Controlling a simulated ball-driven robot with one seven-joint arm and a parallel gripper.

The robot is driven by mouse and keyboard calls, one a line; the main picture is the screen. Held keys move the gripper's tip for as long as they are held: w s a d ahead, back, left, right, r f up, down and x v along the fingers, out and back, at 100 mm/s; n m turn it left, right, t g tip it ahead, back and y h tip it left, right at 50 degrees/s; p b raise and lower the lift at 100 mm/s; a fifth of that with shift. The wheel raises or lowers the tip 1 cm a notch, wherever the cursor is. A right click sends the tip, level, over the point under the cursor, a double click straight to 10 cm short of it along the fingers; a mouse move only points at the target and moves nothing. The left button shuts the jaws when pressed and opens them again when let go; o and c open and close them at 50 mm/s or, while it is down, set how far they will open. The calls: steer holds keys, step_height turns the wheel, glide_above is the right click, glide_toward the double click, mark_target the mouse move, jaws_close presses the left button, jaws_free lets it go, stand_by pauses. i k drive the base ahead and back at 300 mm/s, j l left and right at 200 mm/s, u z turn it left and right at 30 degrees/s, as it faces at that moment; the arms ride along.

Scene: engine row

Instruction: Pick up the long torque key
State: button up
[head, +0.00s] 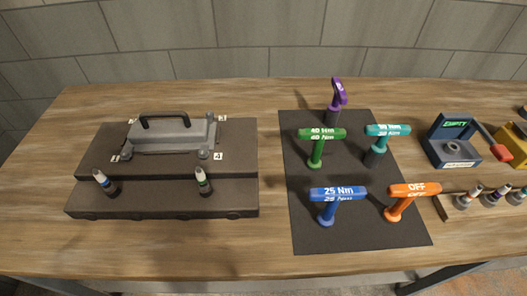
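Several T-handled torque keys stand upright on a dark mat (305,232). A green key (317,153) is marked 40 Nm, and a blue key (328,210) in front of it is marked 25 Nm. A teal key (376,155) stands right of the green one; its small label is hard to read. An orange key (400,207) marked OFF is at the front right. A purple key (335,100) at the back is turned more end-on. I cannot tell for certain which is the long one. My gripper is not in view.
A tiled wall (230,45) stands behind.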

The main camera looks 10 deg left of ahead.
mark_target(378, 149)
steer(key=l+u, duration=0.15)
steer(key=l, duration=0.3)
steer(key=k+l+u, duration=0.2)
steer(key=l, duration=0.25)
steer(key=l+u, duration=0.15)
steer(key=l, duration=0.3)
